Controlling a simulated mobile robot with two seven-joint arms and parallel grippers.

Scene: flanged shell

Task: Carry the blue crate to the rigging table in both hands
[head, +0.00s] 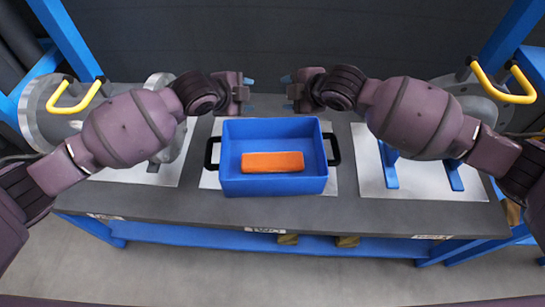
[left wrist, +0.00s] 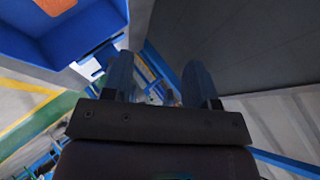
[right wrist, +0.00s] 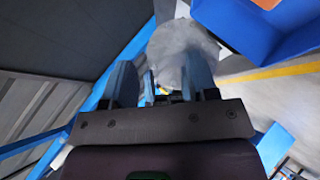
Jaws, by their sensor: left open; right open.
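The blue crate (head: 273,186) sits upright on the table with an orange block (head: 273,162) inside it. It has a dark handle on its left side (head: 212,152) and one on its right side (head: 332,149). My left gripper (head: 249,95) is open and empty, behind and above the crate's back left. My right gripper (head: 288,93) is open and empty, behind and above its back right. Neither touches the crate. Part of the crate shows in the left wrist view (left wrist: 85,25) and in the right wrist view (right wrist: 245,30).
The crate stands on a pale plate on the dark grey table (head: 400,212). Flanged metal parts with yellow handles (head: 75,98) (head: 503,90) stand left and right, partly behind my arms. A dark wall is behind. I cannot tell which table is the rigging table.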

